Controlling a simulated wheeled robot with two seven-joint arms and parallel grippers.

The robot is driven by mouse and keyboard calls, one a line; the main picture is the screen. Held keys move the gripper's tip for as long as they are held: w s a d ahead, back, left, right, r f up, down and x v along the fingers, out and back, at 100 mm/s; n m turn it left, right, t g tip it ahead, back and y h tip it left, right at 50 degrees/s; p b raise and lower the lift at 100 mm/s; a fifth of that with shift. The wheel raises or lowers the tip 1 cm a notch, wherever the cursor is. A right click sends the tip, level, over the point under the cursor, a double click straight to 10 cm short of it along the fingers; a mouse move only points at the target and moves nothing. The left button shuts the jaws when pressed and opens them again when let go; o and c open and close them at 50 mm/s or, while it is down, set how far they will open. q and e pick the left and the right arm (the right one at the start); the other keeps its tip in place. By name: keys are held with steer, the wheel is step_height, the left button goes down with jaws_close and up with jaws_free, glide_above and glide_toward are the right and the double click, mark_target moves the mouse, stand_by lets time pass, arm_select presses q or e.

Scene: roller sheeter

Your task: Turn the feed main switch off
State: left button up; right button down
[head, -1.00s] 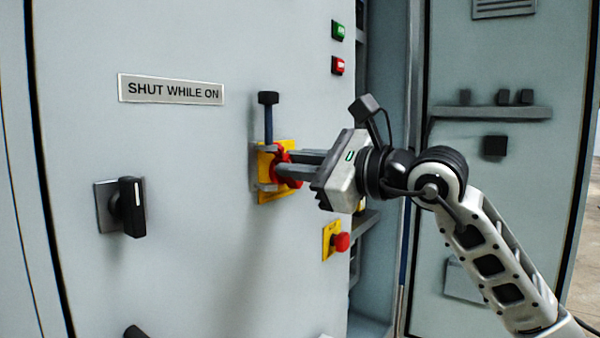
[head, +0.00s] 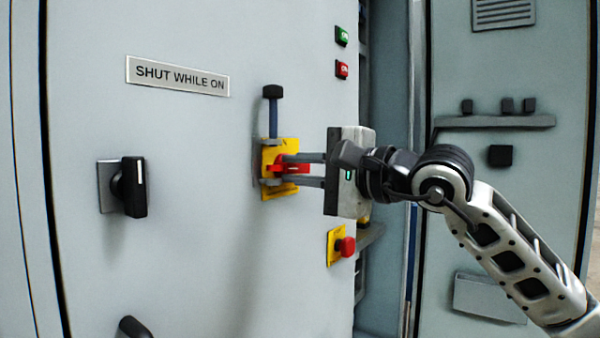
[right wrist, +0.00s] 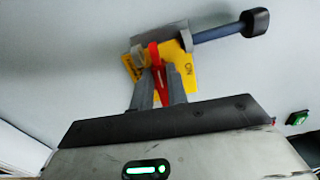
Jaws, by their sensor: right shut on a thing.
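The switch is a red rotary handle (head: 294,168) on a yellow plate (head: 281,193) on the grey cabinet door. My right gripper (head: 283,170) is shut on the red handle, one finger above it and one below. The handle lies about level in the head view. In the right wrist view the red handle (right wrist: 155,57) stands between the fingers (right wrist: 158,80), and the word ON shows on the plate's right side. A blue pin with a black knob (head: 272,92) stands upright in a bracket at the plate's top. My left gripper is out of view.
A red push button (head: 347,246) sits below right of the switch. A black rotary handle (head: 132,187) is to the left, under a SHUT WHILE ON sign (head: 177,76). Green (head: 342,35) and red (head: 342,69) buttons are above right. An open gap lies right of the door.

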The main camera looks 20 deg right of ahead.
steer(key=shift+f+n, duration=0.1)
steer(key=shift+n, duration=0.2)
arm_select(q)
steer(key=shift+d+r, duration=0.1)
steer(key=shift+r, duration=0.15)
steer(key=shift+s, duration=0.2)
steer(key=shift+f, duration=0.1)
arm_select(e)
steer(key=c, duration=1.4)
jaws_free()
